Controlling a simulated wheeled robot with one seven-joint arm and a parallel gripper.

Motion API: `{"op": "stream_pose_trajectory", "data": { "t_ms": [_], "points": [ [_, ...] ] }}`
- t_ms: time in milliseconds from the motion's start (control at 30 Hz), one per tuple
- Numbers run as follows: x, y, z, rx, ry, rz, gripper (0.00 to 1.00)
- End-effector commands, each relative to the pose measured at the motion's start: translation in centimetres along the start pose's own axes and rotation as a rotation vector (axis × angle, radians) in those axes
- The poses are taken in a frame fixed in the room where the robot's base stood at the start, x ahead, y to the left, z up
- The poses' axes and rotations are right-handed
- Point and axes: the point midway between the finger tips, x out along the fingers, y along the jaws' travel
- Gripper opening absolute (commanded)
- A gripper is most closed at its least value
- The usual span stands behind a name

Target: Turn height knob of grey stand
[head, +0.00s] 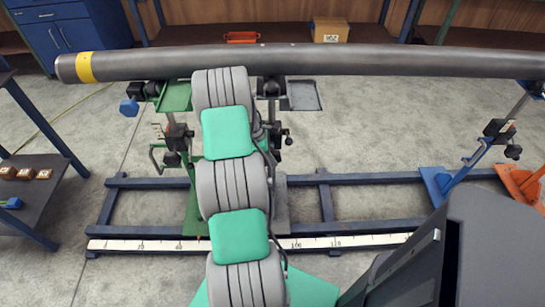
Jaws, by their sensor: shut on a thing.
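The grey stand (281,192) stands on the blue rail frame just right of my arm, partly hidden by it. Its dark clamp with a black knob (287,137) shows beside my arm, and its upper part reaches up under the pipe (330,60). A grey tray (303,95) sits to the right of its top. My arm's grey and green links run up the middle of the picture. My gripper is hidden behind them, so its hold on any knob cannot be seen.
A green stand (194,205) with a green tray (175,97) is close on the left. A blue stand (462,168) and an orange stand (521,184) are at the right. A dark side table (52,192) is at the left edge. Floor between the rails is open right of centre.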

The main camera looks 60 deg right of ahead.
Motion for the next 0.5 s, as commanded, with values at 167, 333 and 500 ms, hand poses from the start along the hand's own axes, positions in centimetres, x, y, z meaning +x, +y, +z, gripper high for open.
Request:
{"op": "stream_pose_trajectory", "data": {
  "t_ms": [167, 333, 500],
  "points": [
    [-0.01, 0.00, 0.00, 0.000, 0.000, 0.000, 0.00],
    [-0.02, 0.00, 0.05, 0.001, 0.005, 0.000, 0.00],
    [-0.05, 0.01, 0.37, 0.006, 0.109, -0.002, 0.00]
  ]
}}
